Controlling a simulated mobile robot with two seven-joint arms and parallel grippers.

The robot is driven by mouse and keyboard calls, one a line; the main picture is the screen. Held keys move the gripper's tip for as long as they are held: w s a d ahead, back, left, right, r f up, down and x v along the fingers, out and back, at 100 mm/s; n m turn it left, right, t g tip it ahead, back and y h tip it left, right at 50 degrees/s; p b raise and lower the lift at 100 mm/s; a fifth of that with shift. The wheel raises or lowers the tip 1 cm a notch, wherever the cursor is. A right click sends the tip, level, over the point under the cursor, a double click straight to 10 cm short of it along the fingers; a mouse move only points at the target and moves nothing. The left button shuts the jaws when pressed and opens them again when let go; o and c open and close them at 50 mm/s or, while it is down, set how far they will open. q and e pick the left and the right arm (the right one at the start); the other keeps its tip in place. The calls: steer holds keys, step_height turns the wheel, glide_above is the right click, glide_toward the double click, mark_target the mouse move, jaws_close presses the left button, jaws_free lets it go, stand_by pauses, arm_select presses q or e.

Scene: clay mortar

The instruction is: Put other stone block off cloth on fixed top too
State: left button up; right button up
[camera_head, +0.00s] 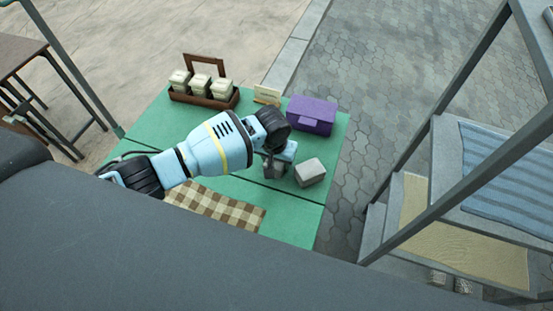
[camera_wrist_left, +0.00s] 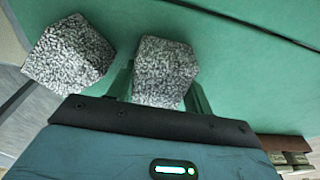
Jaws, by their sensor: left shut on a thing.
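My left gripper (camera_head: 276,168) is shut on a grey speckled stone block, which shows between the fingers in the left wrist view (camera_wrist_left: 165,72). In the head view the wrist and fingers largely hide this block. It is at the green table top, beyond the seam from the cloth; I cannot tell if it touches the surface. Another stone block (camera_head: 310,172) sits on the green top (camera_head: 333,135) just right of the gripper, apart from the held one; it also shows in the left wrist view (camera_wrist_left: 68,55). The brown checkered cloth (camera_head: 222,209) lies on the near part, partly behind my arm, with no block visible on it.
A purple box (camera_head: 311,115) stands behind the blocks. A brown wooden carrier (camera_head: 204,97) with several pale jars and a small card (camera_head: 268,95) stand at the back. A grey shelf rack (camera_head: 440,160) rises at right, beyond the paving. The table's near right area is clear.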

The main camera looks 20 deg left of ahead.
mark_target(274, 164)
arm_select(q)
steer(key=shift+r, duration=0.1)
steer(key=o, duration=1)
steer(key=shift+f, duration=0.2)
steer(key=r, duration=0.3)
steer(key=s+r+p, duration=0.1)
steer(key=r, duration=0.3)
steer(key=r+p, duration=0.1)
steer(key=r, duration=0.2)
steer(key=shift+s+r, duration=0.25)
steer(key=shift+r, duration=0.15)
steer(key=shift+s+r+p, duration=0.15)
steer(key=shift+r+p, duration=0.2)
steer(key=shift+r, duration=0.35)
arm_select(e)
steer(key=w+r, duration=0.2)
steer(key=r, duration=0.1)
steer(key=shift+d+r+t, duration=0.1)
steer(key=shift+r+t, duration=0.05)
steer(key=shift+t, duration=0.15)
